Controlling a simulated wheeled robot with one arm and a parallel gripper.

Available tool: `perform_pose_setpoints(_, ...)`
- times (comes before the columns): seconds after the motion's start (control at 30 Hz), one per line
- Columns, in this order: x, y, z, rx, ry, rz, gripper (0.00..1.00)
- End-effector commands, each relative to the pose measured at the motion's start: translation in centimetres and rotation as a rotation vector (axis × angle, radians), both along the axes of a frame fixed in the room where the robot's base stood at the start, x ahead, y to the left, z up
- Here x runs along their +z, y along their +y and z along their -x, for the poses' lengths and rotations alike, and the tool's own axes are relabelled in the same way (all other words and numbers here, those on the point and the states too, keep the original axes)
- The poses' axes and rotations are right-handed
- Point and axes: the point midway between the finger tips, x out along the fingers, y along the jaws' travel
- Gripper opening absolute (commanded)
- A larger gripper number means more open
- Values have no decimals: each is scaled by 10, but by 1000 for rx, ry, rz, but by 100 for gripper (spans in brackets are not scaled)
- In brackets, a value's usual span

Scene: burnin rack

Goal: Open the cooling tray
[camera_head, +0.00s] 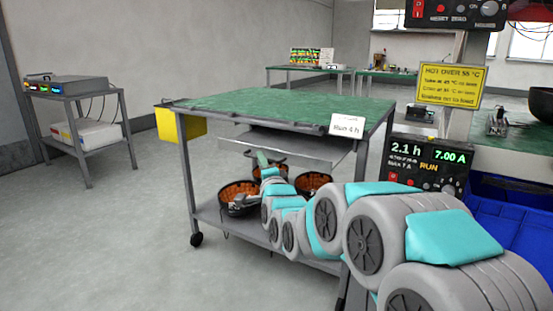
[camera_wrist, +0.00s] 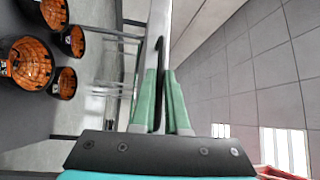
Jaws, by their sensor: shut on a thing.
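The cooling tray (camera_head: 300,148) looks like a light grey drawer with a thin front panel, under the green top of a wheeled cart. A dark gap shows between the cart top and the panel. I cannot tell how far out it stands. My gripper (camera_head: 263,160) is at the front of the panel, left of its middle. In the wrist view, the green fingers of my gripper (camera_wrist: 161,85) are shut on a dark bar handle (camera_wrist: 159,88) against the pale tray front (camera_wrist: 157,25). The handle is mostly hidden in the head view.
The cart's green top (camera_head: 260,104) is clear except for a white "Run 4 h" card (camera_head: 347,126). Several black bowls with orange insides (camera_head: 240,195) stand on its lower shelf. A yellow box (camera_head: 180,124) hangs at its left. A blue bin (camera_head: 500,205) stands right.

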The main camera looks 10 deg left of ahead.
Motion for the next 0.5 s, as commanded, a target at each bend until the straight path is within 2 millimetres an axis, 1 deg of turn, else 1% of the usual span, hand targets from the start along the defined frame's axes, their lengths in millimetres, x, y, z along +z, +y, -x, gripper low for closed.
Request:
perform_pose_setpoints(0.03, -3, 5, 12, 4, 4, -1, 0)
perform_pose_setpoints(0.2, -4, 14, 37, 3, 6, 1, 0)
perform_pose_setpoints(0.33, -2, 18, 48, 1, 5, 0, 0)
perform_pose_setpoints(0.5, -2, 19, 53, 1, 3, 1, 0)
